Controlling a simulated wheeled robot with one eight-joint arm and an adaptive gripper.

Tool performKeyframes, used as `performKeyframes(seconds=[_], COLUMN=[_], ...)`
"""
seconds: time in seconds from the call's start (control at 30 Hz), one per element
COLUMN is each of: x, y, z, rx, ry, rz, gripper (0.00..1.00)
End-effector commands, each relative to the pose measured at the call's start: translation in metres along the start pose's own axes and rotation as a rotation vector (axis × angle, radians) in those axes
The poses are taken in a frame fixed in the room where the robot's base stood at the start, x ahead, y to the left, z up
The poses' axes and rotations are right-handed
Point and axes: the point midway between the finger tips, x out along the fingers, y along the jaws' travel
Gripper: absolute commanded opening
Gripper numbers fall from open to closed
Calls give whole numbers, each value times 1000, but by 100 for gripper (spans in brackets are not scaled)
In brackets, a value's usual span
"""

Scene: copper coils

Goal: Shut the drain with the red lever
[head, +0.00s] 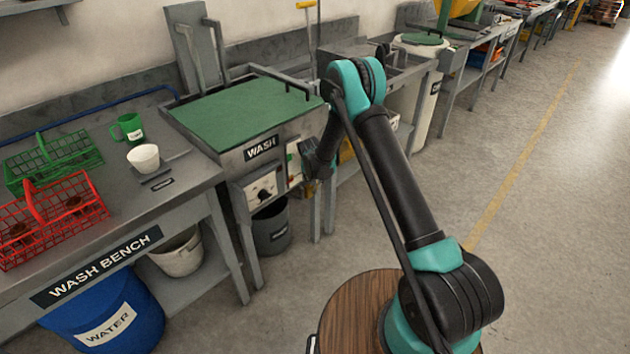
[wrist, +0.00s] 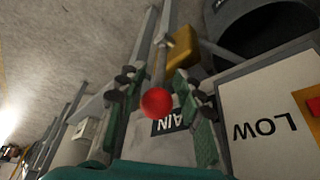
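The red ball knob (wrist: 156,102) of the drain lever shows in the wrist view, on a grey rod (wrist: 160,66) running away from the camera. Behind it is a partly hidden label (wrist: 172,124) ending in "AIN", upside down. My gripper (wrist: 158,82) is open. Its green-padded fingers stand on either side of the knob, with a visible gap on both sides. In the head view my gripper (head: 318,160) hangs at the front right of the sink marked WASH (head: 262,149). The lever is hidden there behind my arm.
The sink has a green cover (head: 245,112) with a bar handle. A control box with a dial (head: 262,192) hangs on its front, and a dark bucket (head: 272,228) stands below. In the wrist view a panel marked LOW (wrist: 265,127) is close on the right. Open floor lies right.

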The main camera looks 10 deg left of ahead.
Motion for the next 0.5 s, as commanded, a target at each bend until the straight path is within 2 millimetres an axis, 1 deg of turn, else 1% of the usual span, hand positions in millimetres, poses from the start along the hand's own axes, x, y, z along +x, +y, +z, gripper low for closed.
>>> performKeyframes(seconds=[0.17, 0.27, 0.37, 0.5], x=[-1, -7, -18, -43], y=[0, 0, 0, 0], z=[0, 0, -1, 0], rx=[0, 0, 0, 0], ry=[0, 0, 0, 0], rz=[0, 0, 0, -1], gripper=[35, 35, 35, 35])
